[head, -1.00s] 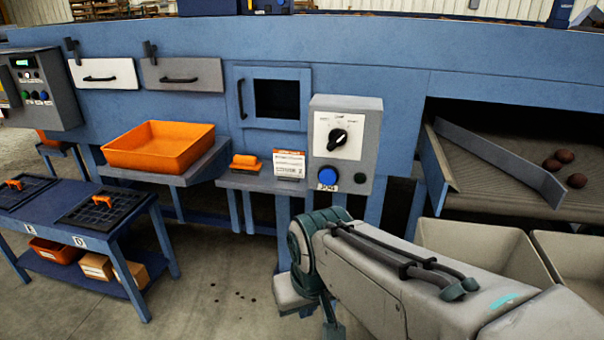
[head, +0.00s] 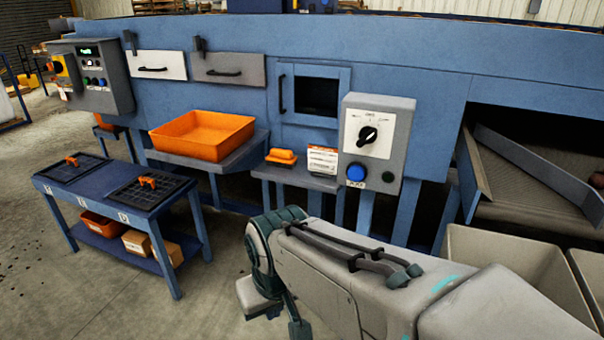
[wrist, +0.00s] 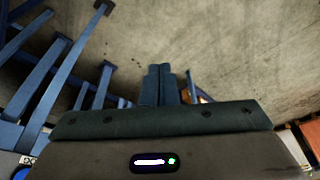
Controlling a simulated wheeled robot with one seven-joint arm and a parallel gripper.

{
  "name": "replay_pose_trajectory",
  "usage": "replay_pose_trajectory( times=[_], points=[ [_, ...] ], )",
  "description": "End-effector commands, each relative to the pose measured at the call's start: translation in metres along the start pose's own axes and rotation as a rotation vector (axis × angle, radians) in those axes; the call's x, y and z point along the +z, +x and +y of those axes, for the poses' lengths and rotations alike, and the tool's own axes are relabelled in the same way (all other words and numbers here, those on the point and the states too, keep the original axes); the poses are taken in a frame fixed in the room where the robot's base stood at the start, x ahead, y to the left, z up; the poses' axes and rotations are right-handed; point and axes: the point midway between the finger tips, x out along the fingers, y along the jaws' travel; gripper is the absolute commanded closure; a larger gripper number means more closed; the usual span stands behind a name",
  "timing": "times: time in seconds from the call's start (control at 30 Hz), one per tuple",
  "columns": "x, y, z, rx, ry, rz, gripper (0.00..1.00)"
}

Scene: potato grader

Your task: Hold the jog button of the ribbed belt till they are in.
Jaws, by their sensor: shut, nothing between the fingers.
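The blue jog button (head: 356,173) is on the grey control box (head: 400,120), below a black rotary knob (head: 367,135). No finger touches it. In the wrist view, part of the blue button (wrist: 22,173) shows at the lower left corner. My gripper (wrist: 160,70) is shut and empty, its two fingers together and pointing over the concrete floor. In the head view my arm hangs in front of and below the control box.
Cream bins (head: 490,262) stand below the belt, right of my arm. A small shelf with an orange object (head: 281,156) and a label card (head: 322,160) is left of the control box. An orange tray (head: 203,135) and a blue table (head: 110,207) stand further left. Open floor lies between.

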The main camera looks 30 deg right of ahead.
Motion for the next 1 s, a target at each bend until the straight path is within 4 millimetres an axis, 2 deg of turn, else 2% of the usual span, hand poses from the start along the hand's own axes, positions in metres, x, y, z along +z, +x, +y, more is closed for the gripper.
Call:
replay_pose_trajectory(
  times=[0.3,0.37,0.47,0.57,0.63,0.77,0.87,0.97,1.0],
  points=[
    [0.001,0.001,0.001,-0.005,0.024,-0.005,1.0],
    [0.002,0.003,0.001,-0.021,0.086,-0.021,1.0],
    [0.007,0.01,0.001,-0.075,0.312,-0.077,1.0],
    [0.011,0.017,-0.001,-0.166,0.692,-0.171,1.0],
    [0.009,0.021,-0.003,-0.244,1.014,-0.254,1.0],
    [-0.007,0.022,-0.001,-0.409,1.619,-0.43,1.0],
    [-0.028,0.019,0.011,-0.56,2.061,-0.587,1.0],
    [-0.053,0.012,0.036,-0.748,2.47,-0.775,1.0],
    [-0.062,0.009,0.05,-0.839,2.619,-0.863,1.0]
  ],
)
